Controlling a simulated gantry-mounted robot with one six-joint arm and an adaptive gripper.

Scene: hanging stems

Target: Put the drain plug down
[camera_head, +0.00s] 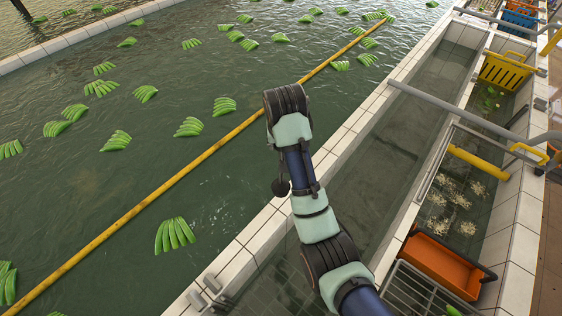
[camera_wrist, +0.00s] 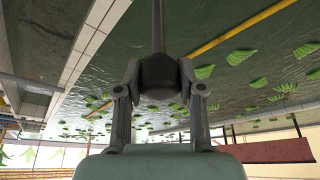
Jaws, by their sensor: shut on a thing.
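In the wrist view my gripper (camera_wrist: 160,72) is shut on a dark, rounded thing with a long thin rod, which I take to be the drain plug (camera_wrist: 160,88). Its rounded body sits between the two fingers and the rod runs away to the top edge of the picture. In the camera_head view my arm reaches over the tiled wall between the large pool and a narrow channel. No drain opening can be made out.
Green banana bunches (camera_head: 175,234) float in the large pool, crossed by a yellow pole (camera_head: 150,219). A narrow water channel (camera_head: 385,160) lies right of the tiled wall (camera_head: 345,140). An orange crate (camera_head: 440,262), a yellow crate (camera_head: 503,72) and grey rails (camera_head: 470,122) stand farther right.

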